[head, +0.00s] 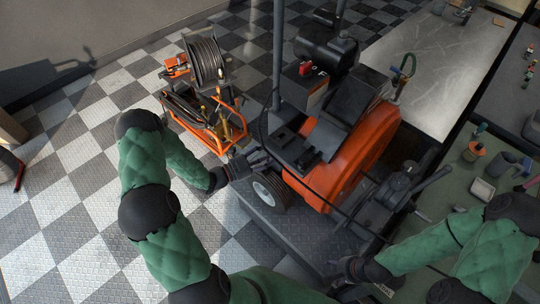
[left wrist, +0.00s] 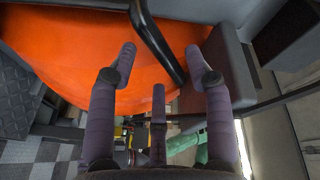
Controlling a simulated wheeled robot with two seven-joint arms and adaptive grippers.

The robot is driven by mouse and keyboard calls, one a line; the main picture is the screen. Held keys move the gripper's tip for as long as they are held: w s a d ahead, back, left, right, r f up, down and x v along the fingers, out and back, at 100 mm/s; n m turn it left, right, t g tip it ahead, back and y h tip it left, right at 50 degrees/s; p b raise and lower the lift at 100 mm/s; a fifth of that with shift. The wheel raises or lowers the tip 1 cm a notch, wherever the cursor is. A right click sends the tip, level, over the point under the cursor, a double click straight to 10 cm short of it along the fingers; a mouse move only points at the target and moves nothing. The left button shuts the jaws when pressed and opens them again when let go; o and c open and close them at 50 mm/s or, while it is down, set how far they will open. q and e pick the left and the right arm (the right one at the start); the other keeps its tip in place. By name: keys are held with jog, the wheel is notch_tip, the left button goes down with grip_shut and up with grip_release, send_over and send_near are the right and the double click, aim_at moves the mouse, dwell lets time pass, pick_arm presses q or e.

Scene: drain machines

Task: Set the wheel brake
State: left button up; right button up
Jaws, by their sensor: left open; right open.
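The large orange drain machine (head: 345,150) stands on the platform in the middle of the head view, with a wheel (head: 268,192) at its near left corner. I cannot make out the wheel brake in either view. My left gripper (head: 252,163) is at the machine's left side, just above the wheel. My right gripper (head: 348,272) is low at the lower right, dark and partly hard to see, apart from the wheel.
A smaller orange-framed machine with a hose reel (head: 205,62) stands on the checkered floor beyond my left arm. A green-topped bench (head: 468,190) with cups and small items is at the right. A grey table (head: 440,70) stands behind. The floor at left is mostly clear.

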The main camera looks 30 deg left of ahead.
pick_arm(q)
jog(key=shift+w+d, duration=0.4)
jog(key=shift+w, duration=0.2)
grip_shut()
jog(key=shift+s+d+f+m+g+b, duration=0.1)
jog(key=shift+d+f+m+g+b, duration=0.2)
jog(key=shift+m+b, duration=0.65)
jog(key=shift+a+f, duration=0.1)
grip_release()
jog(key=shift+a, duration=0.1)
